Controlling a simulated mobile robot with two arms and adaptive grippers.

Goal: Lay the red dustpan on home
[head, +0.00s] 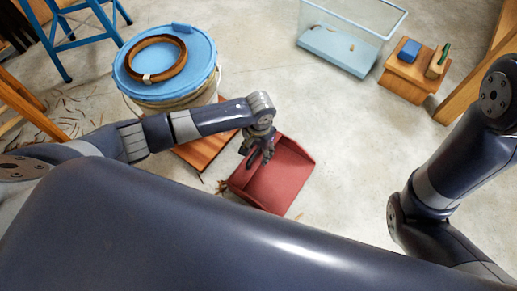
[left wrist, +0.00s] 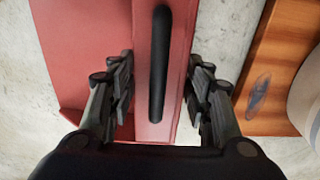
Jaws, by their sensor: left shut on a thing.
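The red dustpan (head: 280,178) is below my left arm in the head view, its open tray facing up. In the left wrist view the dustpan (left wrist: 85,45) fills the upper left, with its black handle (left wrist: 158,65) running between my fingers. My left gripper (head: 262,152) is at the dustpan's back edge. In the left wrist view its fingers (left wrist: 160,92) are on both sides of the red back part, shut on it. Whether the dustpan touches the floor is unclear. I cannot tell which place is home. My right gripper is out of view.
A wooden board (head: 207,152) lies beside the dustpan, near a blue-lidded bucket (head: 128,72) with a brown ring on top. A clear tank (head: 345,50) and a small wooden box (head: 405,80) stand farther back. Concrete floor is free right of the dustpan.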

